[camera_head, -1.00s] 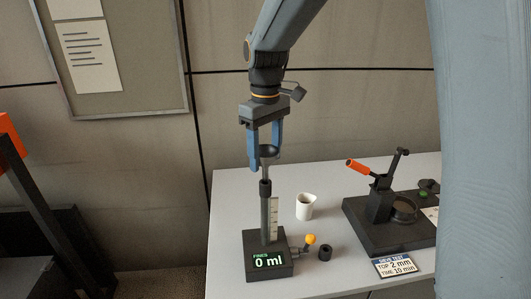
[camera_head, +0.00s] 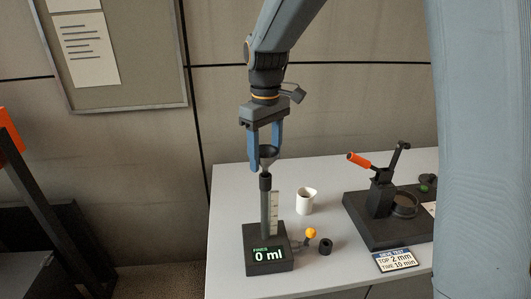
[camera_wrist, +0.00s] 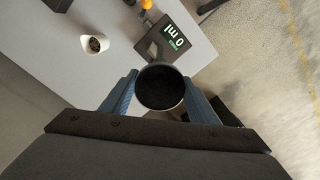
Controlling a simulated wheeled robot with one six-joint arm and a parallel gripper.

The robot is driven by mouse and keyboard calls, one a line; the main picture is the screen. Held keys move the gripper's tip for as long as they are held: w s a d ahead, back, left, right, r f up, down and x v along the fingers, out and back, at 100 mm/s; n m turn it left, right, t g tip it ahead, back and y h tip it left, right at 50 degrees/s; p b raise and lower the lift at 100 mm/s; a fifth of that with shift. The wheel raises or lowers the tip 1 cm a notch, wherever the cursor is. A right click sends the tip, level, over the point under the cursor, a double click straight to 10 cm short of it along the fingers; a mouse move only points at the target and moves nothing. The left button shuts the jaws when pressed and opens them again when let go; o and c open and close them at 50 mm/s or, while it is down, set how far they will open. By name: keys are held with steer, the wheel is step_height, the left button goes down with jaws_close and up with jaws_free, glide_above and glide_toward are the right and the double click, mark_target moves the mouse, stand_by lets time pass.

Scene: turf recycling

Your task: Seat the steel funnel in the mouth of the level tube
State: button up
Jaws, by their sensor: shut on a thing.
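My gripper (camera_head: 265,150) is shut on the steel funnel (camera_head: 267,153), with one blue finger on each side of its bowl. The funnel is upright, directly above the level tube (camera_head: 265,210), and its lower end meets the tube's dark collar at the mouth. I cannot tell how deep the spout sits. The tube stands upright on a dark base whose display reads 0 ml. In the wrist view the funnel's round dark bowl (camera_wrist: 160,88) sits between the fingers and hides the tube mouth.
A white cup (camera_head: 305,201) with something inside stands right of the tube. A yellow-knobbed valve (camera_head: 310,234) and a small black ring (camera_head: 325,247) are near the base. A black press with an orange handle (camera_head: 359,160) and a sign (camera_head: 397,260) stand further right.

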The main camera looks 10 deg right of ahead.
steer(key=shift+f+b, duration=0.4)
steer(key=shift+f, duration=0.7)
steer(key=o, duration=1.1)
steer(key=shift+r, duration=0.1)
step_height(320, 180, up, 8)
steer(key=b, duration=0.2)
steer(key=shift+f+b, duration=0.2)
steer(key=shift+b, duration=0.15)
